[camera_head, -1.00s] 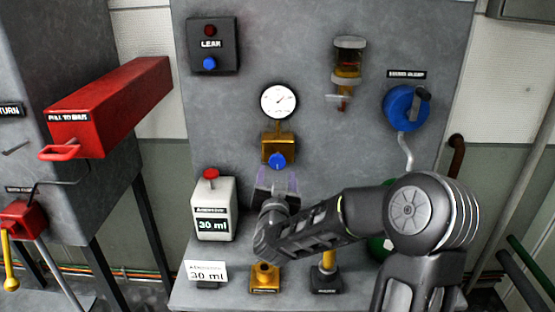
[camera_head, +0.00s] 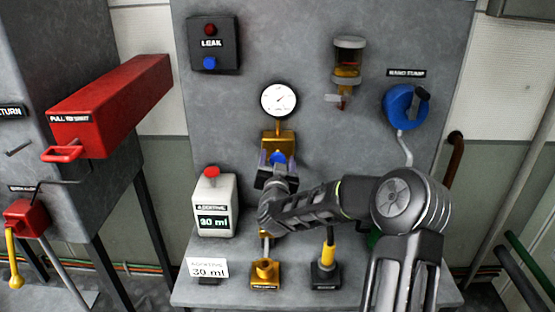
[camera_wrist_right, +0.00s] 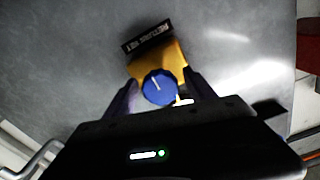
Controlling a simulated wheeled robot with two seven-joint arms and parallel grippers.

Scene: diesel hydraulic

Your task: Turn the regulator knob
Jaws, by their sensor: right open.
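The blue regulator knob (camera_head: 277,158) sits on the front of a brass regulator block (camera_head: 278,140) below a round white gauge (camera_head: 279,101). In the right wrist view the knob (camera_wrist_right: 160,87) shows a white pointer line and lies between my fingers. My right gripper (camera_head: 276,168) is open, its fingers on either side of the knob, with gaps visible in the wrist view. Whether a finger touches the knob cannot be told. The lower part of the block is hidden by the gripper. My left gripper is not in view.
A white additive bottle (camera_head: 214,205) with a red cap stands left of my right arm. Brass (camera_head: 264,274) and black (camera_head: 326,274) fittings stand on the ledge below it.

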